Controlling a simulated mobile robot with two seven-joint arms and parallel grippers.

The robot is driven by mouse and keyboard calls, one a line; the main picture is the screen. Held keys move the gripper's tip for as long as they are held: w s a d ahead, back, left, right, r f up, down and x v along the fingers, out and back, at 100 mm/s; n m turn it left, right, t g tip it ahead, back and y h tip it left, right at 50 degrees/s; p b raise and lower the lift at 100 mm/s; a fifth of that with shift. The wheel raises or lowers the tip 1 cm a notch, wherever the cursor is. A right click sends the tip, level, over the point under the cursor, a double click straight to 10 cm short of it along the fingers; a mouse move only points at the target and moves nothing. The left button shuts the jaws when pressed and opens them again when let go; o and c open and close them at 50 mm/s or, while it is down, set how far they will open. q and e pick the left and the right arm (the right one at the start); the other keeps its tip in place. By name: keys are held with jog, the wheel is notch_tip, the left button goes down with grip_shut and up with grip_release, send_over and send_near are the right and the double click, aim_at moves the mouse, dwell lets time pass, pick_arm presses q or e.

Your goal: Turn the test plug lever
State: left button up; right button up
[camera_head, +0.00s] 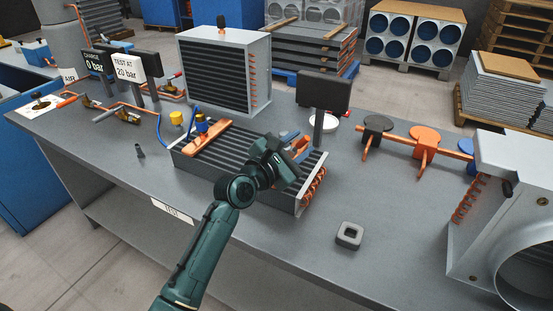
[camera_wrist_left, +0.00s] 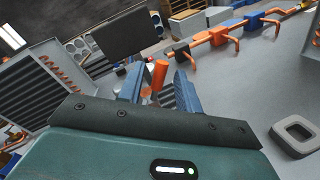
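A finned coil block (camera_head: 240,178) lies on the bench with copper bends at its right end. My left gripper (camera_head: 296,148) is over that right end. In the left wrist view its two blue fingers (camera_wrist_left: 160,88) are apart. An orange handle (camera_wrist_left: 160,74), which looks like the plug lever, shows between them, near the left finger; I cannot tell whether they touch. In the head view an orange part (camera_head: 299,144) shows beside the fingers, mostly hidden. A copper-coloured bar (camera_head: 207,138) with a blue and yellow fitting lies across the block's left part. My right gripper is not in view.
A dark display on a post (camera_head: 323,92) stands close behind the gripper. A grey square ring (camera_head: 349,235) lies in front. Gauge signs (camera_head: 128,68) and copper valves are at the left. The front bench is mostly clear.

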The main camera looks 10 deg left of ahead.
pick_arm(q)
jog(key=v, duration=1)
jog(key=shift+s+a, duration=0.2)
jog(key=shift+s, duration=0.1)
